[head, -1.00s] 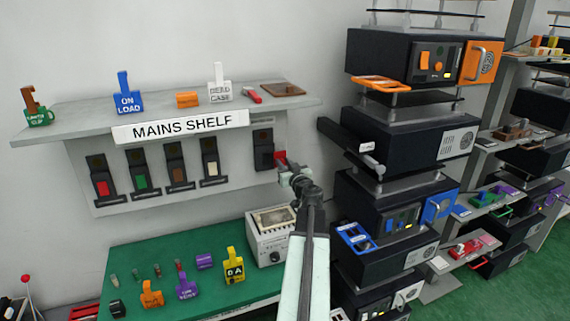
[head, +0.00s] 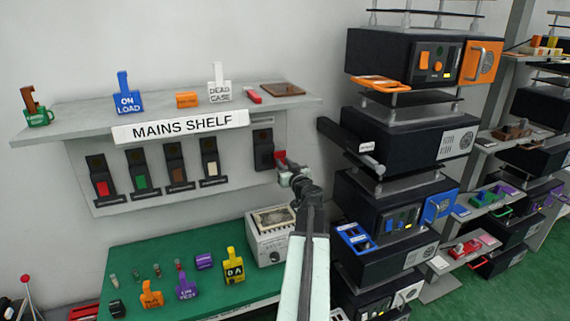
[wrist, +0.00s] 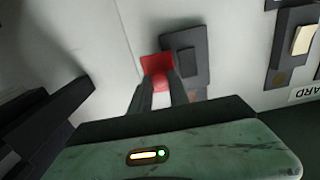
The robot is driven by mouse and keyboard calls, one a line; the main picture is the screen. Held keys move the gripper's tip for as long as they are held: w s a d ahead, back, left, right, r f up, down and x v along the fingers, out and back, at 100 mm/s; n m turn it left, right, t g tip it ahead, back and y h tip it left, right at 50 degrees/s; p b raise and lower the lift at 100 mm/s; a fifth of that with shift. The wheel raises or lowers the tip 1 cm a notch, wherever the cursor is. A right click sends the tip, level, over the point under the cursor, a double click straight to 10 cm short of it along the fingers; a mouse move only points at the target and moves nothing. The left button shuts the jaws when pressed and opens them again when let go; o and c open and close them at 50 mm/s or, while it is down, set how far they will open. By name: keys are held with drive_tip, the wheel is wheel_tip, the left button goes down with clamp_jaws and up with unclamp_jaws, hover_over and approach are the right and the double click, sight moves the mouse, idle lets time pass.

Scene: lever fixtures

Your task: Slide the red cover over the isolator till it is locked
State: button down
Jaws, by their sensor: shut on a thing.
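The red cover (head: 279,157) is at the right side of the rightmost dark isolator (head: 263,150) on the panel under the shelf. My gripper (head: 285,167) is shut on the cover. In the wrist view the red cover (wrist: 153,66) lies between and beyond the fingertips (wrist: 162,88), beside the dark isolator (wrist: 188,55). The cover does not hide most of the isolator's face. The fingers hide part of the cover, and I cannot tell whether a catch is engaged.
Several other isolators with coloured rockers, one of them red (head: 102,188), line the panel to the left. The shelf (head: 70,113) overhangs above. A grey meter box (head: 268,240) stands below, and dark equipment boxes (head: 400,130) stand close on the right.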

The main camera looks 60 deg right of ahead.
drive_tip(key=w+a, duration=0.1)
drive_tip(key=a, duration=0.1)
drive_tip(key=w+a, duration=0.2)
drive_tip(key=shift+w+a, duration=0.1)
drive_tip(key=shift+a, duration=0.1)
drive_tip(key=c, duration=1.2)
unclamp_jaws()
drive_tip(key=shift+c, duration=0.2)
